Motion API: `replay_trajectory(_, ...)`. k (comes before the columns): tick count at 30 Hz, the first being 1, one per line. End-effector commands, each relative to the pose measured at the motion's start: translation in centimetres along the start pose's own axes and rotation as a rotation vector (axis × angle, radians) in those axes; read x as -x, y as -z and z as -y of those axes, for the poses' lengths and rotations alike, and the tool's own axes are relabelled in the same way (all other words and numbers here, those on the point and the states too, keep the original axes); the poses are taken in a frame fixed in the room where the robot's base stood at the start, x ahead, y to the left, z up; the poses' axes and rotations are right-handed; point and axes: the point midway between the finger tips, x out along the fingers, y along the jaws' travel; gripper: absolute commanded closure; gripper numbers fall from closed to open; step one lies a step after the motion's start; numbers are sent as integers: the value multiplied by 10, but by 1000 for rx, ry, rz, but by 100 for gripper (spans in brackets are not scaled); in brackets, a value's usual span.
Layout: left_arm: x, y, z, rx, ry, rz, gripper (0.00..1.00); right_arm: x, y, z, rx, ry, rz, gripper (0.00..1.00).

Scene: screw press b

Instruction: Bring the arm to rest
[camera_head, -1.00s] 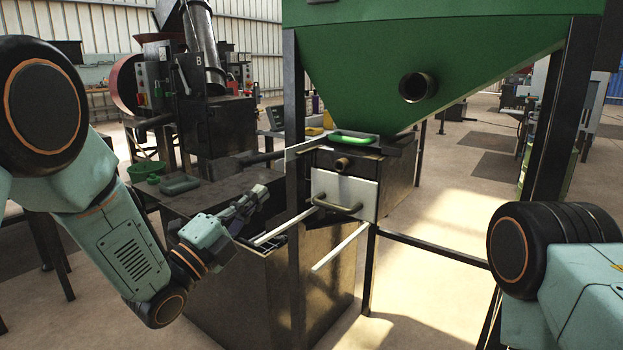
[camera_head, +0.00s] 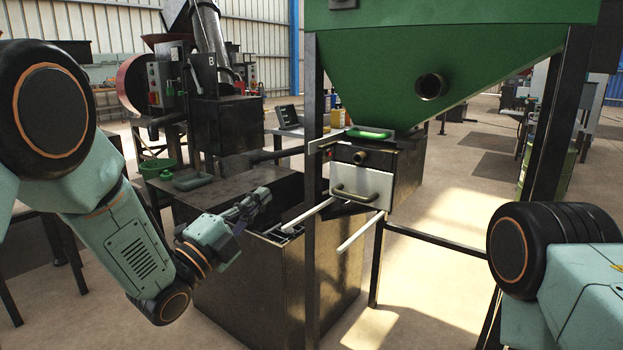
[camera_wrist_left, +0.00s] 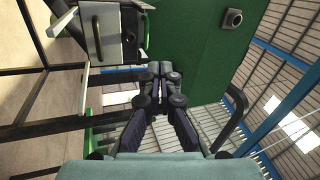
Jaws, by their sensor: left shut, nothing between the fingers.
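My left arm comes in from the left in the head view. Its gripper (camera_head: 254,203) is shut and empty, held over the dark metal box (camera_head: 272,283) beside the green hopper's frame. In the left wrist view the closed fingers (camera_wrist_left: 161,70) show at the centre with nothing between them, and the green hopper (camera_wrist_left: 195,40) lies beyond. My right arm shows only as an upper part at the right edge of the head view; its gripper is out of view.
The green hopper (camera_head: 450,60) stands on dark legs. A light panel with a handle (camera_head: 361,187) and two pale rails (camera_head: 360,231) stick out beneath it. Screw press B (camera_head: 215,120) and a green bowl (camera_head: 157,167) are behind. Open floor lies at the right.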

Motion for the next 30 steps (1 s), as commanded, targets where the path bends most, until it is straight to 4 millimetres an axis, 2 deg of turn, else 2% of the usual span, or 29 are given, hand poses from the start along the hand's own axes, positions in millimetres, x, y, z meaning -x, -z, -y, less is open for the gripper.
replay_trajectory(6, 12, -17, -32, 236, -118, 122, 100, 0, 0, 0, 0, 0, 0, 60)
replay_trajectory(9, 29, -28, -56, 384, -190, 226, 100, 0, 0, 0, 0, 0, 0, 60)
replay_trajectory(11, 49, -34, -79, 502, -249, 321, 100, 0, 0, 0, 0, 0, 0, 60)
replay_trajectory(14, 91, -41, -120, 698, -339, 499, 100, 0, 0, 0, 0, 0, 0, 60)
replay_trajectory(18, 165, -39, -176, 949, -447, 781, 100, 0, 0, 0, 0, 0, 0, 60)
replay_trajectory(20, 200, -34, -196, 1041, -483, 905, 100, 0, 0, 0, 0, 0, 0, 60)
replay_trajectory(24, 282, -12, -233, 1213, -553, 1195, 100, 0, 0, 0, 0, 0, 0, 60)
replay_trajectory(30, 401, 39, -261, 1361, -633, 1613, 100, 0, 0, 0, 0, 0, 0, 60)
